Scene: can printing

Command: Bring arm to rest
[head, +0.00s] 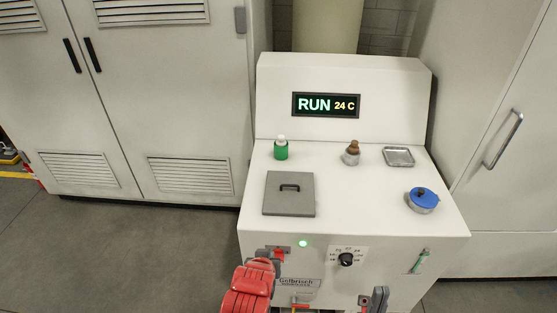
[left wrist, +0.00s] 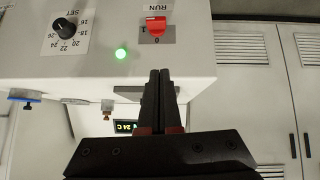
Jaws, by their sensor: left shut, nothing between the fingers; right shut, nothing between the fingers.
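My left arm (head: 250,285) comes in low in the head view, its red casing in front of the white machine. My left gripper (left wrist: 160,74) is shut and empty in the left wrist view, its black fingers together. It is near the red RUN switch (left wrist: 156,24) on the machine's front, with a visible gap in the picture. The switch (head: 279,253) also shows in the head view, partly covered by my arm. My right gripper (head: 375,300) is shut and empty at the bottom edge of the head view, low in front of the machine.
The machine's display (head: 326,105) reads RUN 24 C, and a green lamp (head: 303,243) is lit. A dial (head: 345,260) is on the front.

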